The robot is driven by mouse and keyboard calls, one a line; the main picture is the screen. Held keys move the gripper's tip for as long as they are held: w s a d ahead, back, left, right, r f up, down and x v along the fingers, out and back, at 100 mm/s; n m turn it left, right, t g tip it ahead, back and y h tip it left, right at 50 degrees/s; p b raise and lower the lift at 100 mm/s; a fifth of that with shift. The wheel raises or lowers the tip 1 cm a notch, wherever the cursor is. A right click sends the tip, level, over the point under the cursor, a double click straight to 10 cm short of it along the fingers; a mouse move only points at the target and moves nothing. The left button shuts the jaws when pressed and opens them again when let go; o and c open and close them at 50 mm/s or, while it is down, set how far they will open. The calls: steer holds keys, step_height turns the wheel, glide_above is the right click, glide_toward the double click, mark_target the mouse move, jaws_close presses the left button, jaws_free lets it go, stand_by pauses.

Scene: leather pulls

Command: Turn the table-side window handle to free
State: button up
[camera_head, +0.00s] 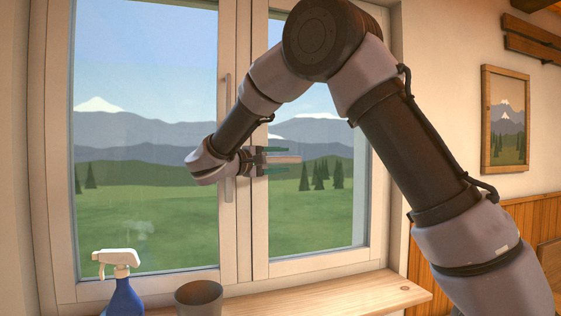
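The window (241,235) has two light wooden sashes side by side. A long, slim grey handle (227,90) stands upright on the left sash's inner stile; my wrist crosses in front of its lower part. My gripper (285,160) is in front of the right sash, pointing right. Its two green-tipped fingers are spread apart, one above the other. A pale horizontal bar (296,159) shows between them and reaches a little past the tips; it looks like a second handle, lying level. Narrow gaps seem to show between fingers and bar. Its left end is hidden by my gripper.
A wooden sill or table (345,300) runs below the window. A blue spray bottle with a white head (120,290) and a grey cup (199,297) stand at its left. A framed picture (506,118) hangs on the right wall. My arm covers much of the right sash.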

steer(key=v, duration=1)
steer(key=shift+s+a, duration=0.2)
steer(key=shift+a, duration=0.1)
steer(key=s+d+f+m+g+y, duration=0.15)
steer(key=d+g, duration=0.25)
steer(key=d, duration=0.7)
steer(key=d+f+m+g+y, duration=0.1)
steer(key=d+f+g+y, duration=0.25)
steer(key=d, duration=0.85)
steer(key=s+d+m+t+y, duration=0.1)
steer(key=s+d+m+y, duration=0.2)
steer(key=s, duration=0.6)
steer(key=s+d+f+m+t+y, duration=0.1)
steer(key=s+d+m+t+y, duration=0.1)
steer(key=s+m+y, duration=0.4)
steer(key=s+d+y, duration=0.1)
steer(key=s+y, duration=0.1)
steer(key=s, duration=0.1)
